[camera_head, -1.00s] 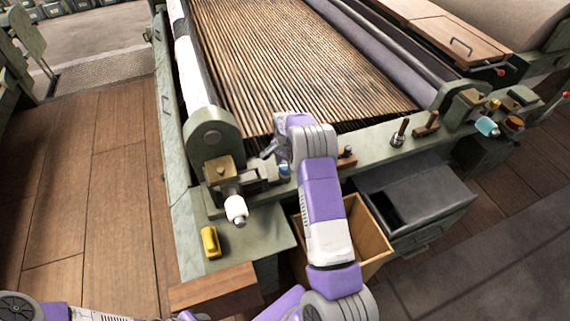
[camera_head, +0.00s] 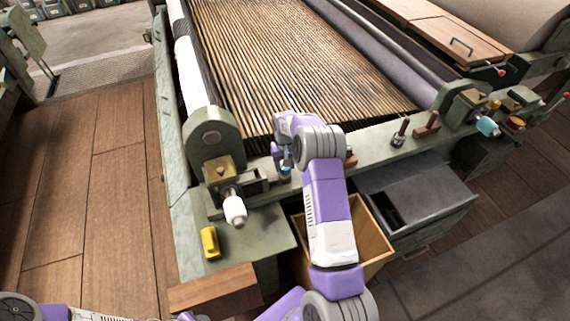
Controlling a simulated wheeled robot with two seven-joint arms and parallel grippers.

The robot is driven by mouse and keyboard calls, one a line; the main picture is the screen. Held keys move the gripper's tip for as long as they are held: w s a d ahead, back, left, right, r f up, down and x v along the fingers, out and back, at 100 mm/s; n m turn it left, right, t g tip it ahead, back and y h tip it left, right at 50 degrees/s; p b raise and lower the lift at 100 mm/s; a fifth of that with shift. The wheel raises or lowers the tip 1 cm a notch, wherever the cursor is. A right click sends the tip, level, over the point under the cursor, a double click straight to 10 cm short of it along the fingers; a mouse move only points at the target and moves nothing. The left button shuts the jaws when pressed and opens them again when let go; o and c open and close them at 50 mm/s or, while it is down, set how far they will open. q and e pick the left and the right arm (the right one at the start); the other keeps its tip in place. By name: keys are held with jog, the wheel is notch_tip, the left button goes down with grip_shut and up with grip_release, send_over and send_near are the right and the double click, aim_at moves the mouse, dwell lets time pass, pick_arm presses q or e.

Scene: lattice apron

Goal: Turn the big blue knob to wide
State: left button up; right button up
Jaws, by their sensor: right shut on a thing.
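A blue knob (camera_head: 286,168) shows in the head view on the front rail of the green machine, right of the brass block and white-handled spindle. It is small in the picture and partly covered by my right gripper. My right gripper (camera_head: 283,159) is over the knob with its fingers pointing down, shut on it. The knob's marks and exact angle cannot be read. My left gripper is out of view; only purple and white parts of my left arm show at the bottom left.
The white-handled spindle (camera_head: 234,209) and a yellow object (camera_head: 210,242) are left of my right arm. A teal knob (camera_head: 487,126) is at the far right. An open wooden bin (camera_head: 372,232) and a grey cabinet (camera_head: 425,185) stand below the rail. Wooden floor at left is clear.

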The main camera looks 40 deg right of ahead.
jog(key=n, duration=0.4)
jog(key=shift+n, duration=2.3)
jog(key=o, duration=1)
jog(key=shift+o, duration=0.2)
notch_tip(320, 180, up, 8)
jog(key=shift+f+p, duration=0.15)
jog(key=shift+p, duration=0.55)
